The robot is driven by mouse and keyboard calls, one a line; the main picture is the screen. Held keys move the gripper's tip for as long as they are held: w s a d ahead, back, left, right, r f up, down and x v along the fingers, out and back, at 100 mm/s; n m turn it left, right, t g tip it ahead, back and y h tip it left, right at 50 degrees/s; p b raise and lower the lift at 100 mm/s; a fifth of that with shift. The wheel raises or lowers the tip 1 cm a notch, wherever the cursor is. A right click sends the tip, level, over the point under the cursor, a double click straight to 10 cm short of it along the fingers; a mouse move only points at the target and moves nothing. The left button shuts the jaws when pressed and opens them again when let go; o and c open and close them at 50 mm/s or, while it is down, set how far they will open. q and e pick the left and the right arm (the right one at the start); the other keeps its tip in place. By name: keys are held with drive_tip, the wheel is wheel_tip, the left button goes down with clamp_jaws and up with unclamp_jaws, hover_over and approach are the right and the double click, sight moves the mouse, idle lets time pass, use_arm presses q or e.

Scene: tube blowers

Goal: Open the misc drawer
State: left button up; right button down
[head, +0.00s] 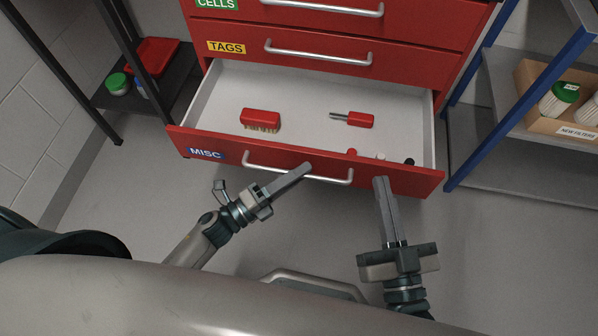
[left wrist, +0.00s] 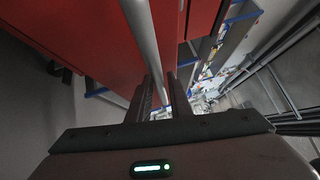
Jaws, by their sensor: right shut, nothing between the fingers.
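The red MISC drawer (head: 390,178) is pulled out at the bottom of the cabinet, and its pale inside shows. Its silver bar handle (head: 262,168) runs along the front; in the left wrist view the handle (left wrist: 144,40) runs down between the fingers. My left gripper (head: 306,168) is at the middle of the handle, with its fingers close around the bar; it also shows in the left wrist view (left wrist: 163,85). My right gripper (head: 381,181) is shut and empty, at the drawer front to the right of the handle.
In the drawer lie a red brush (head: 260,119), a red-handled tool (head: 358,120) and small items. The TAGS drawer (head: 300,50) above is shut. A black shelf (head: 110,98) stands left; a blue-framed rack (head: 480,115) stands close at right.

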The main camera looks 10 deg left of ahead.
use_arm(q)
drive_tip(key=shift+s, duration=0.1)
drive_tip(key=v, duration=1.7)
drive_tip(key=shift+a, duration=0.2)
use_arm(e)
drive_tip(key=shift+s+r, duration=0.1)
drive_tip(key=shift+r, duration=0.1)
use_arm(q)
drive_tip(key=shift+r, duration=0.1)
use_arm(e)
drive_tip(key=shift+f, duration=0.15)
